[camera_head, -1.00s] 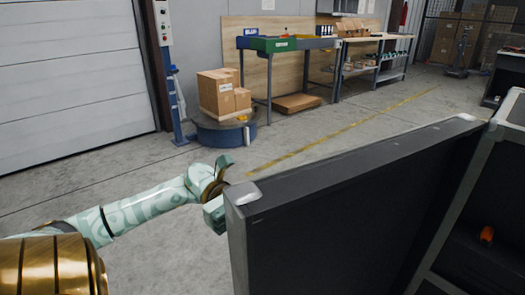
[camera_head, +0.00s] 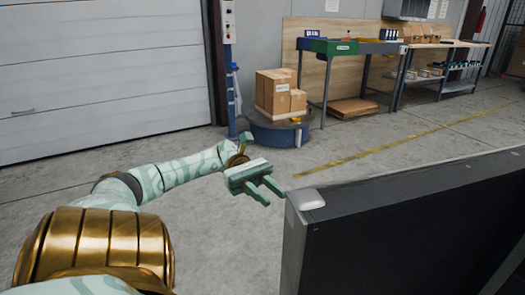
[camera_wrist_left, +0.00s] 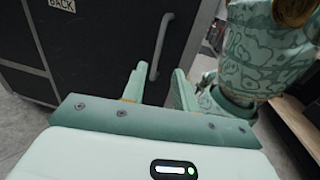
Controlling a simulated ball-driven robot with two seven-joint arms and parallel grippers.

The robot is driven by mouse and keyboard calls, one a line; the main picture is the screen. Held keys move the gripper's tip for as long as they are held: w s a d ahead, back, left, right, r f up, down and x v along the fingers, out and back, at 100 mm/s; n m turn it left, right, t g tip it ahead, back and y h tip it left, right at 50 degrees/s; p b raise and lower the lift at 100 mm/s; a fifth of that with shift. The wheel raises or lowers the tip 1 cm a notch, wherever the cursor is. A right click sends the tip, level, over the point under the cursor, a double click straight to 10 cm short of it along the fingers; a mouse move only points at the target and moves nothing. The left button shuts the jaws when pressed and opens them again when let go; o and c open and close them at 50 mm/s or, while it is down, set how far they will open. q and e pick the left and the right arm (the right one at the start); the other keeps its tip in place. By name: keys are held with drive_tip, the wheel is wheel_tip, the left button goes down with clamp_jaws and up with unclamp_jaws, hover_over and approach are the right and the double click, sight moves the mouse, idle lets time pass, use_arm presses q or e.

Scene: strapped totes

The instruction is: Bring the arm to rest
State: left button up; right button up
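My left arm reaches in from the left in the head view. Its pale green gripper (camera_head: 266,191) is open and empty, with a clear gap between the two fingers. It hangs in the air just left of the near corner of a large dark case panel (camera_head: 400,230). The left wrist view also shows the two fingers (camera_wrist_left: 159,80) apart with nothing between them. Beyond them is a dark case side (camera_wrist_left: 95,45) with a grey bar handle (camera_wrist_left: 161,42). I cannot tell that the fingers touch it. My right gripper is not in view.
A blue round platform (camera_head: 278,131) holds cardboard boxes (camera_head: 278,95) at the back. A workbench with a green bin (camera_head: 333,47) stands along the wall. The grey floor (camera_head: 230,235) left of the panel is open. A white label reading BACK (camera_wrist_left: 62,5) is on the case.

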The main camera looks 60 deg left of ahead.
use_arm(q)
drive_tip(key=shift+s+a, duration=0.25)
drive_tip(key=shift+a, duration=1)
